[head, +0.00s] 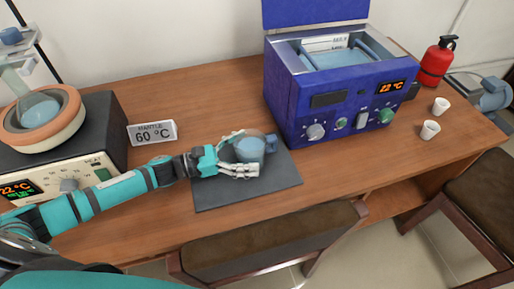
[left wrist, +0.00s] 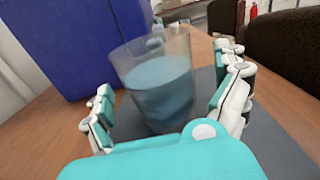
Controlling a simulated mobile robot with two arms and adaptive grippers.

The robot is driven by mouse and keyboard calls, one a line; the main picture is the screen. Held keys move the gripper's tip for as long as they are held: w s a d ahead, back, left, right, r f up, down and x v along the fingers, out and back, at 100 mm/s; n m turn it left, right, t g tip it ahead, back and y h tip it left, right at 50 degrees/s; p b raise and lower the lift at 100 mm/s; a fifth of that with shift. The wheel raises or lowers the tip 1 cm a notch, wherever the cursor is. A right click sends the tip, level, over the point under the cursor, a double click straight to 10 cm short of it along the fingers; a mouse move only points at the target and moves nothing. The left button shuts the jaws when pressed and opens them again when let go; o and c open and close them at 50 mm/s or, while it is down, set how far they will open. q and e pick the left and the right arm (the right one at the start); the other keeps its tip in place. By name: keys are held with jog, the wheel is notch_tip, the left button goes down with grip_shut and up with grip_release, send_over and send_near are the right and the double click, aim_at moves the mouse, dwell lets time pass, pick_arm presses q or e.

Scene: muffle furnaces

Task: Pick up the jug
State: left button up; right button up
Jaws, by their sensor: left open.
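The jug (head: 249,150) is a clear vessel with blue liquid, standing upright on a dark grey mat (head: 217,193) on the wooden table. In the left wrist view the jug (left wrist: 161,85) stands between the fingers. My left gripper (head: 241,155) is open, with its fingers on either side of the jug. In the left wrist view the left gripper (left wrist: 168,105) shows a gap at the left finger; contact on the right side is unclear. My right gripper is not in view.
A blue water bath (head: 330,85) stands behind the mat. A heating mantle (head: 42,120) and a "60 °C" sign (head: 152,132) are at left. White cups (head: 430,130), a red extinguisher (head: 437,62) and a chair (head: 275,240) are near the right and front.

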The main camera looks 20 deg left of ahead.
aim_at(257, 148)
pick_arm(q)
jog(key=x, duration=0.3)
jog(key=shift+w+d, duration=0.1)
jog(key=shift+d, duration=0.05)
jog(key=shift+c, duration=0.3)
jog(key=c, duration=1.8)
